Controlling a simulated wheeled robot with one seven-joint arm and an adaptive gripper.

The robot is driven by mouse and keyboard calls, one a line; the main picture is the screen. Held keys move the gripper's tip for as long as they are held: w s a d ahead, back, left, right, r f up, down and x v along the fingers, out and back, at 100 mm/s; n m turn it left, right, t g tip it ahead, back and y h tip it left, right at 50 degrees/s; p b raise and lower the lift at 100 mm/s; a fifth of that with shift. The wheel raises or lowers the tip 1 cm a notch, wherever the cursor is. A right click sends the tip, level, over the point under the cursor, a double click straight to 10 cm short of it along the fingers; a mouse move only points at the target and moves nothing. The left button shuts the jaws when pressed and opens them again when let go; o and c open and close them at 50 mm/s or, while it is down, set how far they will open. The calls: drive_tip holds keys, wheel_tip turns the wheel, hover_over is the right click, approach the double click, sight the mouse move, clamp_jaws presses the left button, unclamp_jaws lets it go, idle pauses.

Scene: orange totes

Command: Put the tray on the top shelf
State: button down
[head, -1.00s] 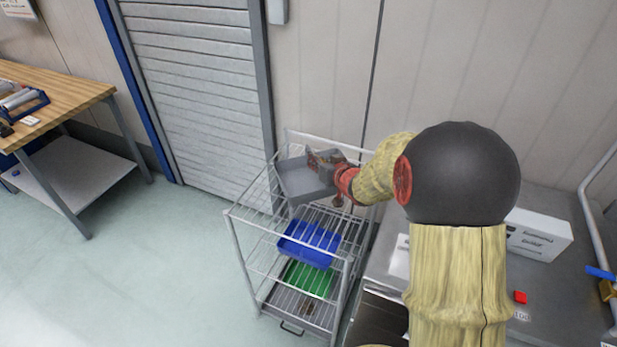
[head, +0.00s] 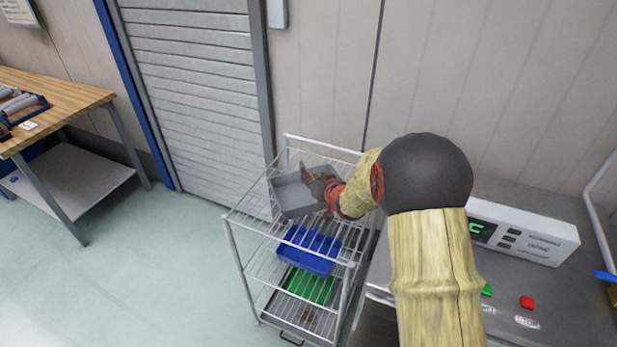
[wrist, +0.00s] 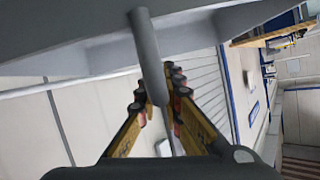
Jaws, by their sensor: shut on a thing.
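A grey tray (head: 290,194) is at the top of the wire shelf rack (head: 246,218) in the head view, looking tilted. My gripper (head: 326,190) is at the tray's right side and shut on it. In the wrist view my gripper's fingers (wrist: 160,105) close around a grey bar that joins the tray (wrist: 100,50), whose underside or wall fills the top. I cannot tell whether the tray touches the top shelf's wires or hangs just above them.
A blue tray (head: 306,252) and a green tray (head: 307,287) lie on lower shelves. A grey machine top with a white control box (head: 535,238) stands to the right. A wooden workbench (head: 60,92) is at left, with clear floor between.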

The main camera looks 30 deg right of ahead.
drive_tip(key=shift+f, duration=0.15)
drive_tip(key=c, duration=2)
unclamp_jaws()
drive_tip(key=shift+o, duration=0.2)
